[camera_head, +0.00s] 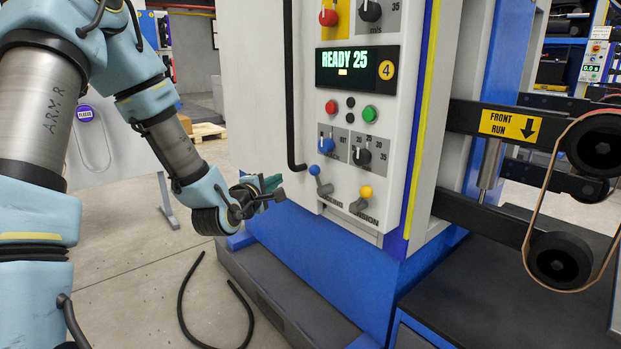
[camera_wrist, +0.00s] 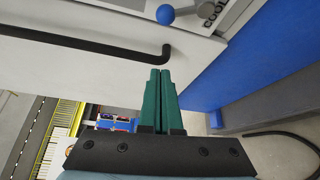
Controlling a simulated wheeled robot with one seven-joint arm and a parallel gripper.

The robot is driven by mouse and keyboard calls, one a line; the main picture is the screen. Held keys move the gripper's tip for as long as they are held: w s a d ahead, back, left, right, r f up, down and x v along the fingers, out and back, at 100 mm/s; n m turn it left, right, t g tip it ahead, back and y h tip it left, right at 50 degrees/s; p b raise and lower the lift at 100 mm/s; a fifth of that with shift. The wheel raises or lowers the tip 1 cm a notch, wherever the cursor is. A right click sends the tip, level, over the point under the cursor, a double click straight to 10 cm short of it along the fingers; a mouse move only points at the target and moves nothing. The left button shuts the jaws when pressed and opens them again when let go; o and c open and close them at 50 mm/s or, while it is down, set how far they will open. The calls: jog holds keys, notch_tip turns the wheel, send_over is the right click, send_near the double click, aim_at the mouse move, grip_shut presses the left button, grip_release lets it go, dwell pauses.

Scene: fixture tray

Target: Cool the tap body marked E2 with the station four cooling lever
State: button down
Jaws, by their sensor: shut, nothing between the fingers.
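The station four panel (camera_head: 345,130) carries a display (camera_head: 357,67) that reads READY 25 beside a yellow 4. The cooling lever (camera_head: 315,170) has a blue ball on a grey stem, low on the panel. Its ball shows at the top of the wrist view (camera_wrist: 165,14), next to the letters COOL. My gripper (camera_head: 272,183) is to the left of the lever and apart from it. In the wrist view its green fingers (camera_wrist: 160,75) are together and empty, below a black bar. I cannot make out a tap body marked E2 in either view.
A yellow-balled tension lever (camera_head: 366,192) sits right of the blue one. A black handle bar (camera_head: 290,100) runs down the cabinet's left side. Belt rollers (camera_head: 560,258) stand at right. A black cable (camera_head: 183,300) lies on the floor. Small coloured items (camera_wrist: 112,122) show at the wrist view's lower left.

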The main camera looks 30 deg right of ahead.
jog(key=w+d+p, duration=0.1)
jog(key=w+d, duration=0.2)
jog(key=d, duration=0.6)
dwell(0.5)
jog(key=shift+s+f+b, duration=0.1)
jog(key=shift+b, duration=0.35)
